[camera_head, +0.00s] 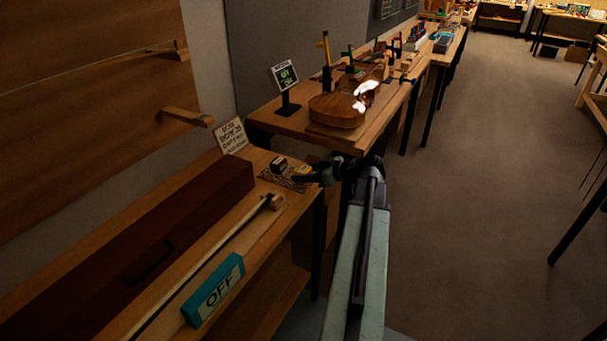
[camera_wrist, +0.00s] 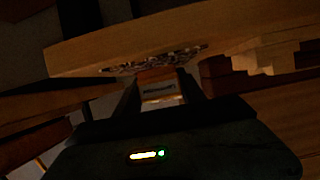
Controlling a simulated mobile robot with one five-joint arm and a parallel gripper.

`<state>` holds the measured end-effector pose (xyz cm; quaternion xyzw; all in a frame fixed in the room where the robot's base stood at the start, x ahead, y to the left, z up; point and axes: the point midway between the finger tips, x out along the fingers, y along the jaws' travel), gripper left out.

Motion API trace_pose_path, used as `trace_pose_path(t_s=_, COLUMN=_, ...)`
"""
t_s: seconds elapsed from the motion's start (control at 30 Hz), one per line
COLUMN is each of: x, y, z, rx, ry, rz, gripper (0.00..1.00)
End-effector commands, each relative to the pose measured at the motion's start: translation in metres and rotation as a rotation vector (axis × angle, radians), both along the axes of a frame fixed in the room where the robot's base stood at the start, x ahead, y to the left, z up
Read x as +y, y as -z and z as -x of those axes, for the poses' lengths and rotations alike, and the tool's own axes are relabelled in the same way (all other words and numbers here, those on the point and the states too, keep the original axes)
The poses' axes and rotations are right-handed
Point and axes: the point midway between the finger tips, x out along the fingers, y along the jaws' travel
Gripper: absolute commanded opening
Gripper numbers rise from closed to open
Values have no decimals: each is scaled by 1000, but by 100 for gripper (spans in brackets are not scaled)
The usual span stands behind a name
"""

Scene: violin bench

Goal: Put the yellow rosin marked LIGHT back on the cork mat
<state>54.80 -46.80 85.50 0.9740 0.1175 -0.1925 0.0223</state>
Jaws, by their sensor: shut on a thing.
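The yellow rosin (camera_head: 301,169) is a small block between the fingers of my gripper (camera_head: 302,177), which is shut on it. In the wrist view the rosin (camera_wrist: 158,77) shows as an orange-brown block with a pale label, too dark to read, between the fingertips (camera_wrist: 161,92). The cork mat (camera_head: 272,181) is a small speckled patch on the bench end, just beyond and beside the gripper; it also shows in the wrist view (camera_wrist: 190,53). The rosin is at the mat's right side in the head view. I cannot tell whether it touches the mat.
A dark rosin block (camera_head: 279,163) stands on the mat's far part. A sign card (camera_head: 231,137) stands behind. A long dark red case (camera_head: 130,250), a bow (camera_head: 205,257) and a teal OFF block (camera_head: 213,290) occupy the near bench. A violin (camera_head: 338,110) lies on the farther bench.

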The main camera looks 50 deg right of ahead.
Motion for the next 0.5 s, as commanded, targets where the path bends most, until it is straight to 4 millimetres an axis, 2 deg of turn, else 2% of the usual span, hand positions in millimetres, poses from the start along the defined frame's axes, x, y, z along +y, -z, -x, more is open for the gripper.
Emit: trace_pose_path(t_s=0.5, x=1, y=7, z=0, rx=0, ry=-1, rz=0, gripper=6)
